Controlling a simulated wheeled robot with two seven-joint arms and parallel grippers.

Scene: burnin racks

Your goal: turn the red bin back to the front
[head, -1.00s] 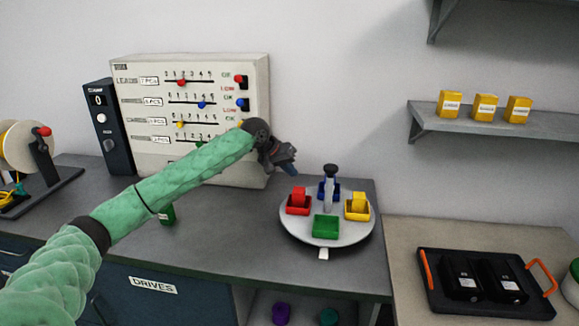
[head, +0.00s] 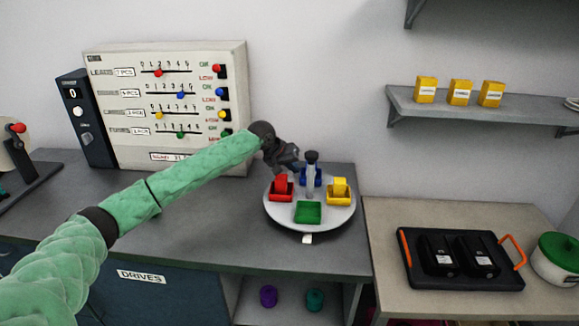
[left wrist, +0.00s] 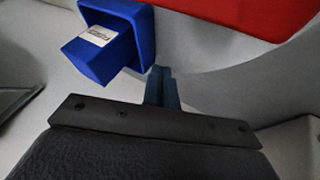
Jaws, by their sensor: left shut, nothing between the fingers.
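The red bin (head: 281,190) sits at the left side of a round light turntable (head: 310,220), with a red block in it. A green bin (head: 308,212) is at the front, a yellow bin (head: 339,191) at the right and a blue bin (head: 317,178) at the back, around a dark-topped centre post (head: 311,160). A white tab (head: 307,239) marks the front edge. My left gripper (head: 296,163) is shut and empty, just behind the red bin. In the left wrist view, its fingers (left wrist: 162,88) are close to the blue bin (left wrist: 128,22) and below the red bin (left wrist: 250,10); contact is unclear.
A panel with sliders (head: 165,105) stands against the wall at left. A black tray (head: 460,260) with orange handles and a white pot (head: 556,262) are on the right counter. A shelf (head: 470,110) holds yellow boxes.

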